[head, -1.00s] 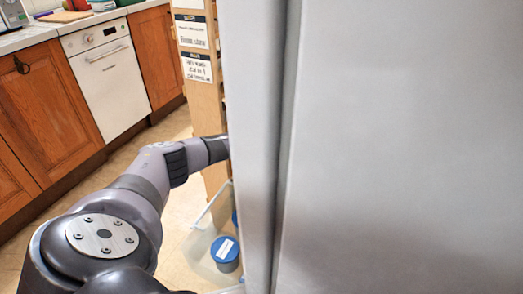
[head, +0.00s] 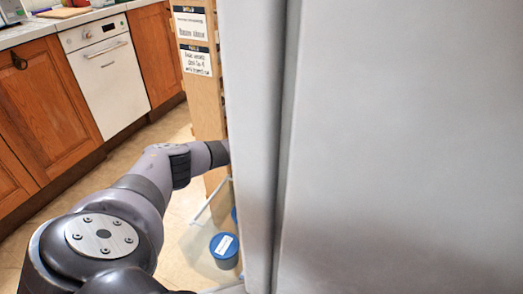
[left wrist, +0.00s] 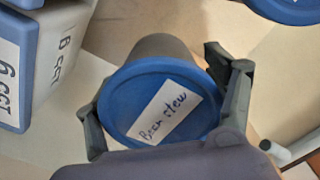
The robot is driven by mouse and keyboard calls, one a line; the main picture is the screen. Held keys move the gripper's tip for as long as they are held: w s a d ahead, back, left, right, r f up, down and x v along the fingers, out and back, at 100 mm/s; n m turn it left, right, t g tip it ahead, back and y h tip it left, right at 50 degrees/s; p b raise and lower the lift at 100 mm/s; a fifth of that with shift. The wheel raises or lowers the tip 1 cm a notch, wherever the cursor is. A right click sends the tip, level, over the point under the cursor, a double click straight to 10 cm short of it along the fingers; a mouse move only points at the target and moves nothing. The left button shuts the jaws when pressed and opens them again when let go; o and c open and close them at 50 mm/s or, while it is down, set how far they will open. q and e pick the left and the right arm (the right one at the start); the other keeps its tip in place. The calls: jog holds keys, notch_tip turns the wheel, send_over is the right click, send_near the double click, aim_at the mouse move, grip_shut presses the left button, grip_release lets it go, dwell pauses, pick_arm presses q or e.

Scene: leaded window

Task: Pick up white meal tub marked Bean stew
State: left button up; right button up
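The tub marked Bean stew (left wrist: 150,108) has a blue round lid with a handwritten white label and a greyish, shaded body in the left wrist view. My left gripper (left wrist: 150,85) has its two dark fingers spread on either side of the tub, close to the lid's rim. I cannot tell whether either finger touches it. In the head view, my left arm reaches behind the large grey panel, which hides the gripper. My right gripper is in neither view.
The grey panel (head: 400,150) blocks the right of the head view. A blue-lidded tub (head: 224,251), its label unreadable, sits in a clear bin (head: 195,240). Blue-and-white containers (left wrist: 50,60) stand beside the tub in the wrist view; another blue lid (left wrist: 290,8) shows top right.

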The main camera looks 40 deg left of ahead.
pick_arm(q)
jog(key=c, duration=1.1)
jog(key=shift+c, duration=0.2)
jog(key=shift+r, duration=0.1)
